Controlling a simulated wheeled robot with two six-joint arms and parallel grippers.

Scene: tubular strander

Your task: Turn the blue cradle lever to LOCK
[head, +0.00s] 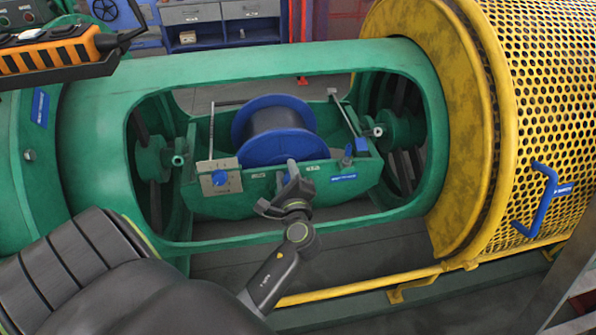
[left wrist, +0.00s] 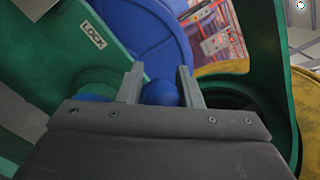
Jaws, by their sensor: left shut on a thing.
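The green cradle (head: 230,203) sits in the window of the green tube and bears a spool with blue flanges (head: 275,148). My left gripper (head: 291,172) is at the cradle's front wall, between two small white labels. In the left wrist view, my left gripper (left wrist: 162,88) is shut on the blue cradle lever (left wrist: 160,93), whose round knob shows between the fingers. A bit of blue also shows left of the fingers, low down. The LOCK label (left wrist: 92,35) is on the green wall, up and left of the knob. In the head view the gripper hides the lever. My right gripper is not in view.
A metal plate with a blue knob (head: 220,178) is left of my gripper, on the cradle. A small blue part (head: 347,157) stands at its right end. The green tube's rim (head: 330,234) runs below. A yellow perforated guard with a blue handle (head: 543,200) is at right.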

